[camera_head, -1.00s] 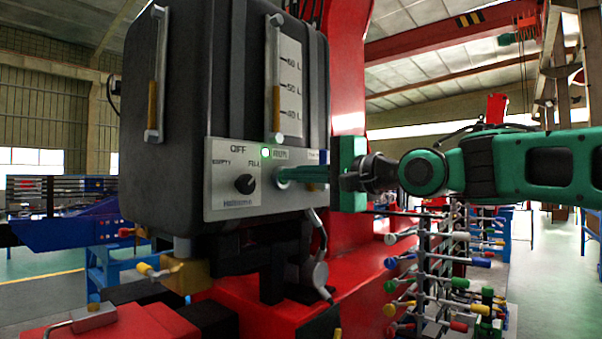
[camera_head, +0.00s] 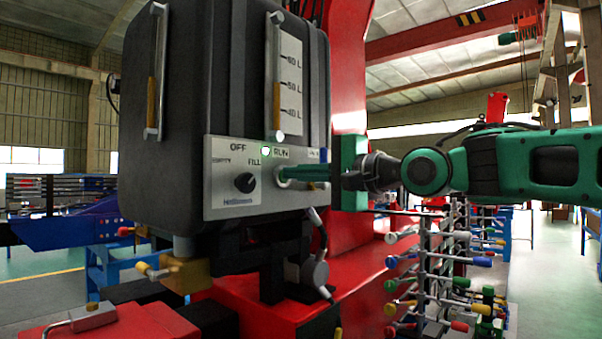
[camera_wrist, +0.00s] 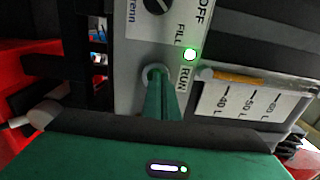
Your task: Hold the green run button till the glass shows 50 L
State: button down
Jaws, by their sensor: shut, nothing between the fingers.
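The grey control panel (camera_head: 222,206) is on the front of a dark tank (camera_head: 195,80). My gripper (camera_head: 284,173) is shut and empty, its green fingertips at the round metal collar under the RUN label. The wrist view shows the tips (camera_wrist: 158,78) inside the collar ring (camera_wrist: 147,71). They cover the green run button; how far it is pressed cannot be told. The lamp (camera_head: 265,150) beside RUN is lit. The sight glass (camera_head: 277,60) has amber liquid (camera_head: 277,105) with its top about level with the 50 L mark on the white scale (camera_head: 291,90).
A black selector knob (camera_head: 245,183) sits left of the collar, between EMPTY and FILL. A second tube (camera_head: 157,70) with amber liquid is on the tank's left side. Red machine parts (camera_head: 355,260) and a rack of coloured-handled levers (camera_head: 425,270) stand below my arm.

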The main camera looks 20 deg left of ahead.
jog(key=shift+w+d+f, duration=0.35)
jog(key=shift+d+f, duration=0.25)
jog(key=shift+f, duration=0.2)
jog(key=s+r+v, duration=0.1)
jog(key=v, duration=1.2)
jog(key=shift+r, duration=0.3)
jog(key=shift+a, duration=0.1)
